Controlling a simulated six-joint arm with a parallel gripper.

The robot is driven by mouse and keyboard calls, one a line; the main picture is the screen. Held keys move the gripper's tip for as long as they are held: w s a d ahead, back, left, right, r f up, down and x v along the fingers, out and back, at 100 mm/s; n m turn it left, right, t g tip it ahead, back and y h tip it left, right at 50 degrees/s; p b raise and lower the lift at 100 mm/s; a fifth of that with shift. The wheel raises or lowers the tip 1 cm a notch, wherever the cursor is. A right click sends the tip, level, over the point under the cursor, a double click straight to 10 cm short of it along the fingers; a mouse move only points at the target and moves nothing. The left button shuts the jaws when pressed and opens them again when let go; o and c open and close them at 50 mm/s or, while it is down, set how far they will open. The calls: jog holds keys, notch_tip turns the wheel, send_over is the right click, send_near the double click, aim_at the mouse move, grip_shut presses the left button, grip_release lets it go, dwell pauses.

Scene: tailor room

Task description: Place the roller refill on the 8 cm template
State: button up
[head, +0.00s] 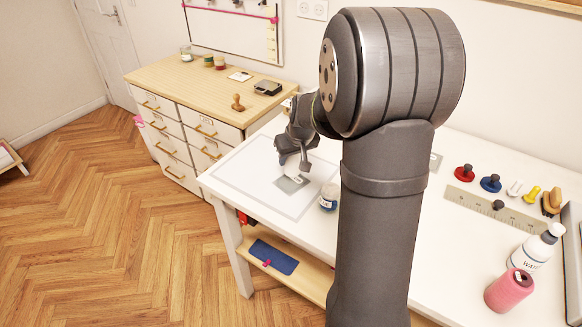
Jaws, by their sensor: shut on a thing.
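My gripper (294,161) hangs over the far-left part of the white table, pointing down. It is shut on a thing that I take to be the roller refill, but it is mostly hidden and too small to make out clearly. A grey square template (289,184) with a pale label lies flat on the large pale sheet, right below and slightly in front of the gripper. I cannot read its size. Whether the held thing touches the template cannot be told from here.
A small jar (328,198) stands just right of the template. Another grey square (436,161) lies farther right. My arm hides the table's middle.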

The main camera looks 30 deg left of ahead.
aim_at(291, 167)
jog(key=shift+a+f, duration=0.15)
jog(key=shift+f, duration=1.9)
jog(key=shift+f, duration=0.2)
jog(key=o, duration=1)
jog(key=shift+r, duration=0.1)
jog(key=v, duration=1.2)
jog(key=shift+a+r, duration=0.1)
jog(key=shift+r, duration=0.05)
